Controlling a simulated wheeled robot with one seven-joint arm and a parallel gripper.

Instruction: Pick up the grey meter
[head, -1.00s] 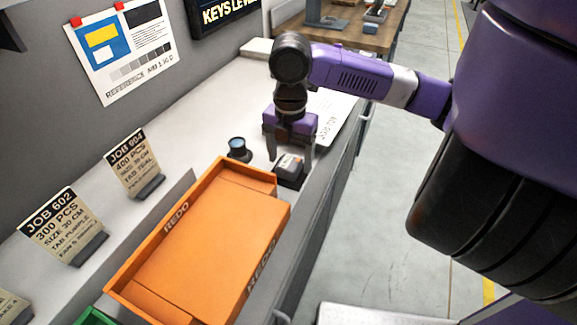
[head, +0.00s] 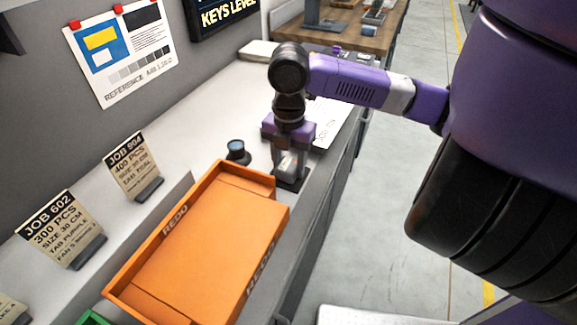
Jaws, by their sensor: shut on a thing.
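The grey meter (head: 287,166) stands on the white bench top, just beyond the far right corner of the orange tray. Its light top shows between the fingers of my gripper (head: 289,168). My gripper points straight down and is shut on the meter, with the fingers at its sides. The gripper's body and fingers hide part of the meter. I cannot tell any gap between the meter and the bench.
An orange REDO tray (head: 205,240) fills the near bench. A small dark round loupe-like object (head: 237,151) stands left of my gripper. Job cards (head: 134,166) stand along the wall side. A white sheet (head: 328,118) lies behind my gripper.

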